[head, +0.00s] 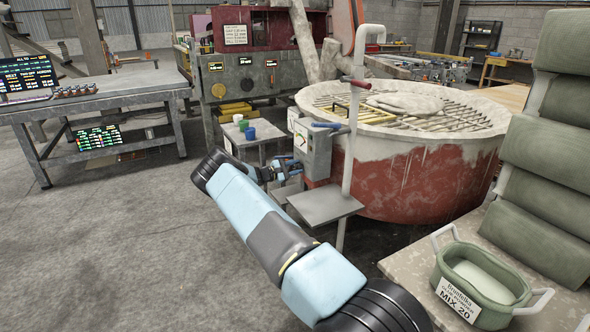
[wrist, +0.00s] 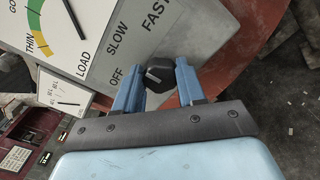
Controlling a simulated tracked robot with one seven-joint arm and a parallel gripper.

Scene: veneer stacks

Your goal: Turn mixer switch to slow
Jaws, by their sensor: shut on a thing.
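The mixer switch is a dark knob (wrist: 158,76) on a grey control panel (wrist: 205,30), with the words OFF, SLOW and FAST printed around it. My gripper (wrist: 158,69) is shut on the knob, one blue finger on each side. Which word the knob points at I cannot tell. In the head view my gripper (head: 285,169) is at the left side of the grey control box (head: 319,152); the knob is hidden there. The large red mixer tub (head: 410,180) stands behind the box.
A gauge marked THIN and LOAD (wrist: 65,25) is beside the switch. A small grey shelf (head: 322,206) sits below the box, and a pole with a red lever (head: 355,83) rises beside it. A green tub (head: 480,283) stands at right. Floor at left is clear.

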